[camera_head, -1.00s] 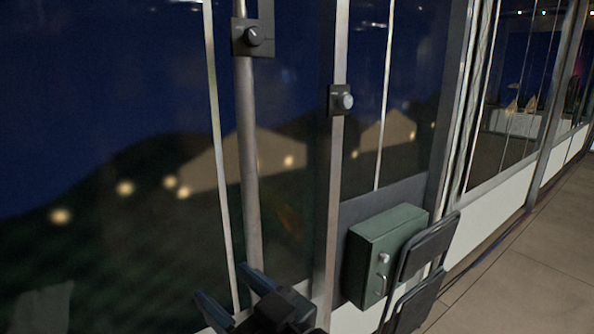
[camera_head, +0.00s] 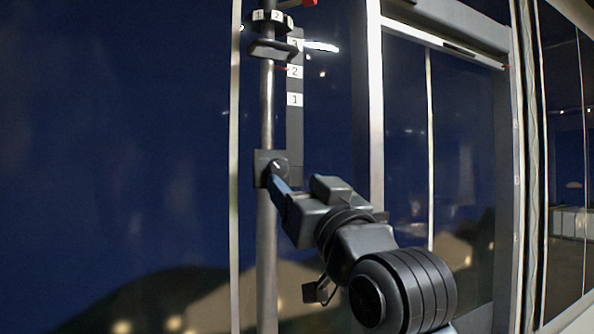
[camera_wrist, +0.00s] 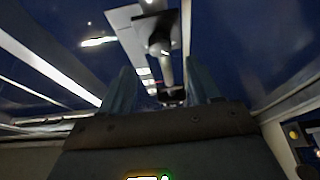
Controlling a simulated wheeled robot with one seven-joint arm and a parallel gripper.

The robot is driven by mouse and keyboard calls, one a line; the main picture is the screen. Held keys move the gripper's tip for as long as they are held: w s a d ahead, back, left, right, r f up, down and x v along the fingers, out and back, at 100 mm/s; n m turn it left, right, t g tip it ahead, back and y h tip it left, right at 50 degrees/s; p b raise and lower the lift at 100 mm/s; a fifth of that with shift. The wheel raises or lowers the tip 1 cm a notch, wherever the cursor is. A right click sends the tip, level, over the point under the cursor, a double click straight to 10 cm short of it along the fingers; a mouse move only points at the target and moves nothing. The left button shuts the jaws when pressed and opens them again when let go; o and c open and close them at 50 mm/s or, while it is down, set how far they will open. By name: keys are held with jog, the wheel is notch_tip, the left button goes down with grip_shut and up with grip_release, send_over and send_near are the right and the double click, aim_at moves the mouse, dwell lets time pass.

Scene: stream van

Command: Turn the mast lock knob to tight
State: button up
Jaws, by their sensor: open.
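The mast lock knob (camera_head: 277,166) is a small dark round knob with a pale pointer line. It sits on a square dark plate (camera_head: 261,168) on the grey vertical mast pole (camera_head: 267,226). My gripper (camera_head: 277,184) reaches up from the lower right, its blue fingertips just below and close to the knob, partly overlapping the plate. In the wrist view the knob (camera_wrist: 160,43) appears above and between the open fingers (camera_wrist: 162,76), beyond their tips. No contact is clear. Which way the pointer counts as tight cannot be read.
A numbered scale strip (camera_head: 295,130) runs above and right of the knob. A dark collar (camera_head: 272,50) is higher on the pole, with a red piece (camera_head: 310,3) near the top. A window frame post (camera_head: 375,110) stands right of the mast. The space left of the pole is clear.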

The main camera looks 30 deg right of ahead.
aim_at(280, 169)
jog(key=p+x, duration=0.2)
jog(key=x, duration=0.5)
jog(key=shift+w, duration=0.15)
jog(key=shift+c, duration=0.3)
jog(key=c, duration=1)
jog(key=shift+o, duration=0.2)
